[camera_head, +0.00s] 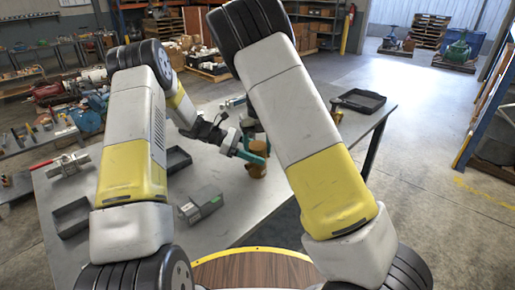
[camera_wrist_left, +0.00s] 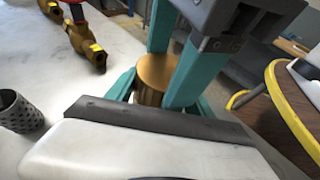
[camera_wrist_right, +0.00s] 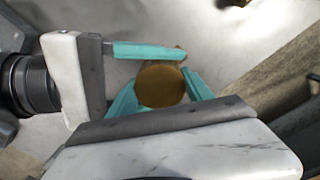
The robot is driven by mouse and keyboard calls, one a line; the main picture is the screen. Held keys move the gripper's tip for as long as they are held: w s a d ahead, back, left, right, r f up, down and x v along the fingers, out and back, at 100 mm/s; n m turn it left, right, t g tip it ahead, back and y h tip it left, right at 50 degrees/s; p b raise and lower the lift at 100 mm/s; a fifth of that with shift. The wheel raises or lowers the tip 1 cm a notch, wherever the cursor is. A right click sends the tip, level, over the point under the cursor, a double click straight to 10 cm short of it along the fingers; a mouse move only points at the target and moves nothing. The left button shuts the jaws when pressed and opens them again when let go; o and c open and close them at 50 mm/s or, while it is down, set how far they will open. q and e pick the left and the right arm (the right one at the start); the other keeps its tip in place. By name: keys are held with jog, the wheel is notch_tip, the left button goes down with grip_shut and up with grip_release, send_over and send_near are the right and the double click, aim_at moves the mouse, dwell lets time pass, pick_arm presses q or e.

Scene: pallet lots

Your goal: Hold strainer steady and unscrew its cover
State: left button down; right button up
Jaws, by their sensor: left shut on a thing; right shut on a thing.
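The brass strainer (camera_head: 256,170) stands on the grey table with its round cover (camera_wrist_right: 160,86) facing up. The cover also shows in the left wrist view (camera_wrist_left: 154,72). My left gripper (camera_head: 252,158) comes in low from the left, its teal fingers shut on the strainer's body. My right gripper (camera_wrist_right: 161,92) has its teal fingers on either side of the cover, shut on it. In the left wrist view, the right gripper's fingers (camera_wrist_left: 178,75) reach down to the brass. The forearm hides most of the right gripper in the head view. The contact points are partly hidden.
A dark perforated cylinder (camera_wrist_left: 20,112) and brass valves with red handles (camera_wrist_left: 88,40) stand on the table. A grey box-shaped device (camera_head: 201,204) and black trays (camera_head: 72,217) (camera_head: 360,101) lie around. A round wooden top with yellow rim (camera_head: 255,251) is in front.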

jog(key=o, duration=1.6)
jog(key=shift+c, duration=0.2)
jog(key=shift+r, duration=2.3)
jog(key=shift+c, duration=0.5)
notch_tip(320, 180, up, 3)
jog(key=m, duration=0.2)
jog(key=shift+m, duration=0.4)
jog(key=shift+f, duration=3.8)
